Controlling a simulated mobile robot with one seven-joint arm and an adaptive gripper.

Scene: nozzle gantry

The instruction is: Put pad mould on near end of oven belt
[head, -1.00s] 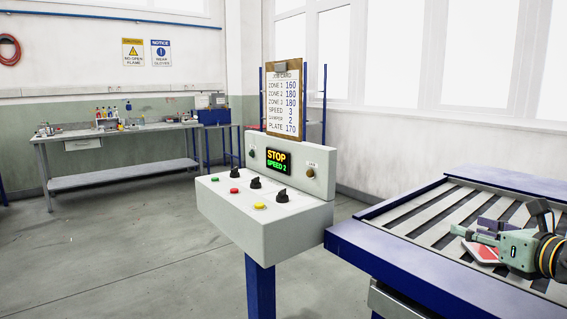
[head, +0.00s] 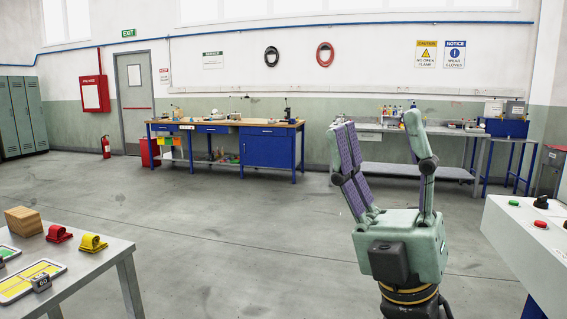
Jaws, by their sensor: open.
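My gripper (head: 380,130) stands right of centre in the head view, fingers raised and spread wide. Nothing shows between its purple-padded fingers on the left and the single finger on the right. The oven belt is out of the picture now. I see nothing that I can name as the pad mould in this view.
A metal table (head: 95,290) at the lower left holds a wooden block (head: 24,221), a red clip (head: 59,234), a yellow clip (head: 93,243) and a yellow-panelled board (head: 28,282). The control box (head: 535,245) is at the right edge. The floor between is clear.

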